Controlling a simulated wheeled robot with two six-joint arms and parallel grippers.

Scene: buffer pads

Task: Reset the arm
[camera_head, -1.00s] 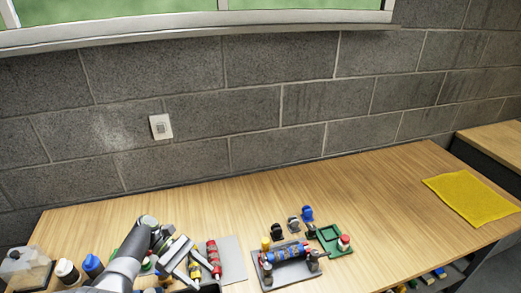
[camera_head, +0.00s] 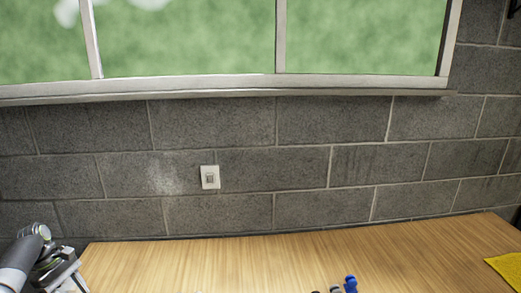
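My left arm shows at the lower left corner of the head view. Its gripper (camera_head: 72,284) is at the bottom edge beside the left end of the wooden table (camera_head: 240,262), and its fingertips are cut off or too small to read. My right gripper is not in view. Only the tops of a blue piece (camera_head: 350,284) and a grey piece (camera_head: 335,289) show at the bottom edge, right of the middle. The other things on the table are below the frame.
A grey block wall (camera_head: 300,160) with a white switch plate (camera_head: 210,177) stands behind the table. A window (camera_head: 190,45) is above it. A yellow cloth (camera_head: 508,268) lies at the right edge. The visible back strip of the table is mostly clear.

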